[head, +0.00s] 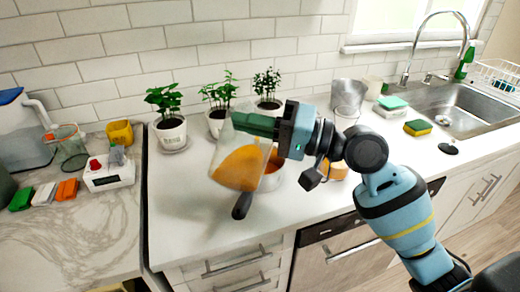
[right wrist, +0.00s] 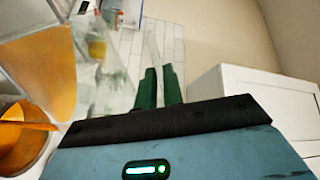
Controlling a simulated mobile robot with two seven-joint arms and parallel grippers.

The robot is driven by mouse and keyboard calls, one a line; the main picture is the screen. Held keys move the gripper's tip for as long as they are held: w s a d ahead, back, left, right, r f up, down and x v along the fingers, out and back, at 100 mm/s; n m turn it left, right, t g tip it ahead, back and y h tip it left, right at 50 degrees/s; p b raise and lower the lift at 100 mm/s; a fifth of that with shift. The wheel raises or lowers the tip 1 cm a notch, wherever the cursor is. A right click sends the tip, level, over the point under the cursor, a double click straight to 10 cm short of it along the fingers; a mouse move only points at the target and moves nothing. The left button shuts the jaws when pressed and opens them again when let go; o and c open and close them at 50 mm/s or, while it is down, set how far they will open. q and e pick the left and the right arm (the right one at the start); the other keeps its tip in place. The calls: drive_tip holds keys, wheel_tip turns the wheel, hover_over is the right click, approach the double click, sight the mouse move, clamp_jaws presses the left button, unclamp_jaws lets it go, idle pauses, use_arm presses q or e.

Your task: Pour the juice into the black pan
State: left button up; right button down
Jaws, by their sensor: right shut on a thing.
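My right gripper (head: 256,124), with green fingers, is shut on a clear jug (head: 223,140) and holds it tilted above the counter. Orange juice (head: 240,168) lies slanted in the jug; it also shows in the right wrist view (right wrist: 45,70). A pan (head: 270,181) stands behind and below the jug, partly hidden by it. A black handle (head: 242,207) sticks out toward the front. In the right wrist view the pan (right wrist: 40,150) has orange inside, and an orange strip like a juice stream reaches into it. My left gripper is not in view.
Several potted plants (head: 168,130) stand along the back wall. A clear pitcher (head: 347,95) and a sponge (head: 417,127) are near the sink (head: 470,105). A white box (head: 108,173) stands on the left counter. The front counter left of the handle is clear.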

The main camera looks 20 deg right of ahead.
drive_tip(key=shift+w+d+r+m, duration=0.2)
drive_tip(key=shift+w+d+m, duration=0.1)
drive_tip(key=shift+w+m, duration=0.25)
idle(0.5)
